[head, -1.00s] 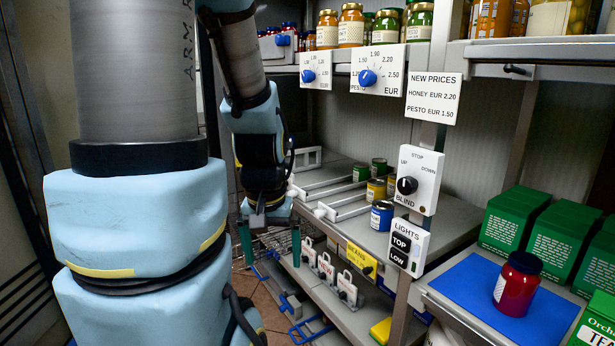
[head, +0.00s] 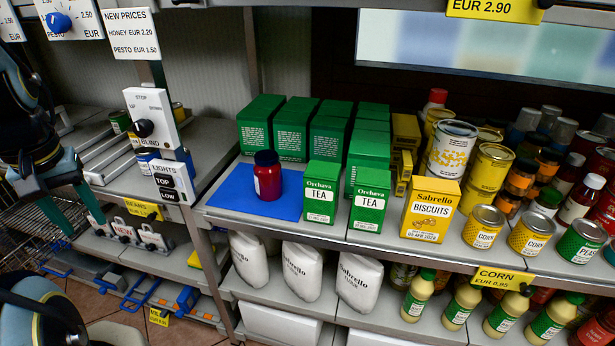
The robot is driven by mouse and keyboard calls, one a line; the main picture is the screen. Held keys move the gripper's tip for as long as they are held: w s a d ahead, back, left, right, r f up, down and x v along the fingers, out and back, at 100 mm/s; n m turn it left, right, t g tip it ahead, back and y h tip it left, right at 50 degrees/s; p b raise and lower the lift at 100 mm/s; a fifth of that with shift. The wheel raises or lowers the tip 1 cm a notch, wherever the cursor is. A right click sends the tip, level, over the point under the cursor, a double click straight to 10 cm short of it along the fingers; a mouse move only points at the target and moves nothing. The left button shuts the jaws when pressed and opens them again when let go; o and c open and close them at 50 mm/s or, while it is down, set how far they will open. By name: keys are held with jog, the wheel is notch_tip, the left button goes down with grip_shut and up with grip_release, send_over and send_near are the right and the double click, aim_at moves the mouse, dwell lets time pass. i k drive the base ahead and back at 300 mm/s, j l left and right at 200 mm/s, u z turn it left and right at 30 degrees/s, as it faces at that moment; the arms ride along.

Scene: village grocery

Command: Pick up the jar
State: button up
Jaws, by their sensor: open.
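The jar (head: 268,182) is red with a dark lid and a pale label at its left edge. It stands upright on a blue mat (head: 232,190) on the middle shelf, in front of the green tea boxes. My gripper (head: 84,229) is at the far left of the head view, with its two teal fingers spread apart and nothing seen between them. It is well to the left of the jar, apart from it and in front of the shelving.
Green tea boxes (head: 321,192) stand behind and right of the jar, with a yellow biscuit box (head: 430,211) and cans further right. A post with a blind switch (head: 152,118) and a light switch (head: 172,182) stands left of the mat. Flour bags (head: 302,272) are below.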

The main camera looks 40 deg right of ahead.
aim_at(267, 168)
jog(key=l+z, duration=0.25)
jog(key=z, duration=0.2)
jog(key=k+l+z, duration=0.1)
jog(key=l+z, duration=0.15)
jog(key=z, duration=0.15)
jog(key=l+z, duration=0.25)
jog(key=z, duration=0.2)
jog(key=l+z, duration=0.3)
jog(key=l+u, duration=0.15)
jog(key=u, duration=0.3)
jog(key=l+u, duration=0.15)
jog(key=u, duration=0.3)
jog(key=l+u, duration=0.1)
jog(key=u, duration=0.3)
jog(key=k+l+u, duration=0.1)
jog(key=u, duration=0.35)
jog(key=k+l+u, duration=0.1)
jog(key=u, duration=0.35)
jog(key=k+u, duration=0.1)
jog(key=u, duration=0.35)
jog(key=k+l+u, duration=0.1)
jog(key=l+u, duration=0.15)
jog(key=u, duration=0.15)
